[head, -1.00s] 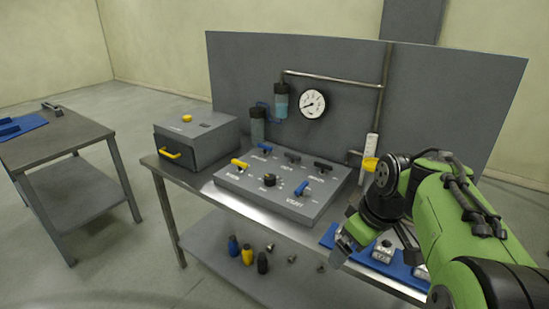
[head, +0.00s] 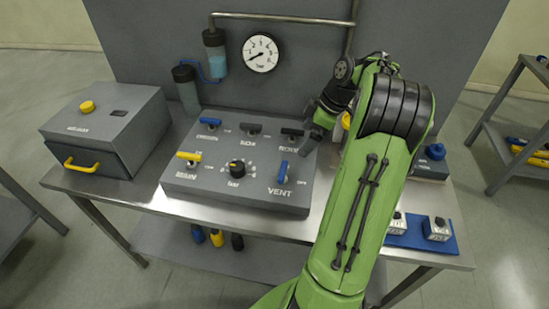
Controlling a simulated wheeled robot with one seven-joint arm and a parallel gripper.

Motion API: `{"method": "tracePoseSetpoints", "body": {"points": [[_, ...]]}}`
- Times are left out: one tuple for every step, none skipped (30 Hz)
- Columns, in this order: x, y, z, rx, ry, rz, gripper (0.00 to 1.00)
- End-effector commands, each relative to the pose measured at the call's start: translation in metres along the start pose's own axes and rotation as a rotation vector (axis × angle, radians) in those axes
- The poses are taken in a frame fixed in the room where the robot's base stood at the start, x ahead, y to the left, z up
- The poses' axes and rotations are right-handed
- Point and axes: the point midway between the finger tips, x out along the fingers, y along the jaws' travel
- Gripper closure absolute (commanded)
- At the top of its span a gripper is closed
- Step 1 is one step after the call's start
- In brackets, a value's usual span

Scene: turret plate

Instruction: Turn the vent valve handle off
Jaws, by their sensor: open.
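The vent valve handle (head: 283,171) is a blue lever at the right front of the grey valve panel (head: 222,195), above the printed word VENT. It points roughly away from me, up the panel. My gripper (head: 311,142) is open and empty. It hangs over the panel's right edge, beyond and to the right of the vent handle, near the black handle at the back right. I see no contact with the vent handle. The fingertips are small and partly dark against the bench.
Other handles are blue (head: 209,122), black (head: 251,128) and yellow (head: 189,156), with a black knob (head: 237,168) between. A grey box (head: 105,125) stands left. A gauge (head: 261,53) and pipe (head: 285,18) are behind. Blocks on a blue mat (head: 408,239) lie right.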

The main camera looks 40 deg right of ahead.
Motion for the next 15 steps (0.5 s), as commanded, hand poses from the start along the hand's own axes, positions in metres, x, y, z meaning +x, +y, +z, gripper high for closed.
{"method": "tracePoseSetpoints", "body": {"points": [[0.011,-0.001,0.0,-0.002,0.0,-0.006,0.0],[0.018,-0.002,0.0,-0.001,0.0,-0.006,0.0],[0.028,-0.002,0.001,0.0,-0.001,-0.007,0.0],[0.036,-0.002,0.001,-0.001,0.0,-0.008,0.0],[0.044,-0.002,0.0,-0.001,0.0,-0.008,0.0],[0.054,-0.002,0.001,-0.001,-0.002,-0.008,0.0],[0.062,-0.002,0.0,-0.002,0.0,-0.007,0.0],[0.069,-0.002,0.0,0.0,-0.001,-0.009,0.0],[0.079,-0.002,0.0,-0.001,-0.001,-0.008,0.0],[0.087,-0.002,0.0,-0.001,-0.001,-0.007,0.0],[0.094,-0.002,0.0,0.0,-0.001,-0.008,0.0],[0.104,-0.002,0.001,0.0,-0.002,-0.008,0.0],[0.111,-0.002,0.0,-0.001,-0.001,-0.007,0.0],[0.118,-0.002,0.0,0.0,-0.001,-0.008,0.0],[0.126,-0.002,0.0,0.001,-0.002,-0.007,0.0]]}}
